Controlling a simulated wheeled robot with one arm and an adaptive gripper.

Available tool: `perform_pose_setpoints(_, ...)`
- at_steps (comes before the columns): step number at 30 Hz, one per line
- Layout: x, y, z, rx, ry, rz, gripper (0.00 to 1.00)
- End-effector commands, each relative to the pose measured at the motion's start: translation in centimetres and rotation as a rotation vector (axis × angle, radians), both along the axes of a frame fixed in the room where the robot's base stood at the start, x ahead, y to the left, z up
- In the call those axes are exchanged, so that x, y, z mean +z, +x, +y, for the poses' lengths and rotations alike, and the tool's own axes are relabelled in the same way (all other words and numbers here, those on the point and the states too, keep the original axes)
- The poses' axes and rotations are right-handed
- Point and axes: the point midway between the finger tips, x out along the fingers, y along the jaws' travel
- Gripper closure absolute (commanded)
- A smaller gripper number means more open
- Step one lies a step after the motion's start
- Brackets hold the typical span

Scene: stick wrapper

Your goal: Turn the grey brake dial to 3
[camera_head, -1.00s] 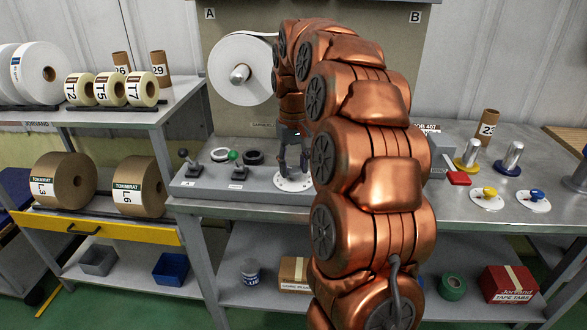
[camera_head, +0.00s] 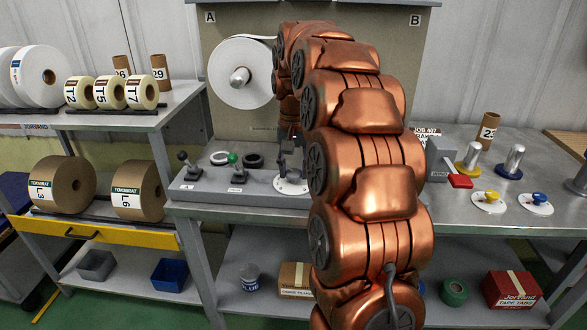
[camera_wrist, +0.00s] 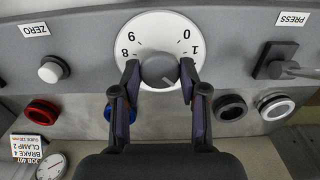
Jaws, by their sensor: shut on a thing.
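The grey brake dial knob (camera_wrist: 159,70) sits in the middle of a round white plate (camera_wrist: 160,30) printed with black numbers. In the wrist view 8, 9, 0 and 1 show upside down; the other numbers are hidden by the knob and my gripper. A light mark on the knob points to the lower right of the picture. My gripper (camera_wrist: 160,82) has one finger on each side of the knob and is shut on it. In the head view the plate (camera_head: 291,186) shows beneath my gripper (camera_head: 290,163), partly behind my arm.
A PRESS lever (camera_wrist: 274,66) and a white ZERO knob (camera_wrist: 51,70) flank the dial. Red (camera_wrist: 42,111), blue (camera_wrist: 106,113), black (camera_wrist: 230,107) and white (camera_wrist: 277,107) rings lie nearby.

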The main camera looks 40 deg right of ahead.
Motion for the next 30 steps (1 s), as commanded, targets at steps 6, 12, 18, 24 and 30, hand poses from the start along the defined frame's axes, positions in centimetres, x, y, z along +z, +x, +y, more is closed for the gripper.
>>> perform_pose_setpoints(6,-0.02,-0.02,0.01,0.000,0.001,0.001,0.92)
perform_pose_setpoints(12,-0.01,-0.01,0.02,0.001,0.000,0.000,0.45)
perform_pose_setpoints(18,0.00,0.00,0.01,0.001,0.000,0.000,0.32)
perform_pose_setpoints(24,0.01,0.01,0.02,0.001,0.000,0.000,0.32)
perform_pose_setpoints(30,0.95,0.12,-0.03,0.002,-0.002,-0.004,0.32)
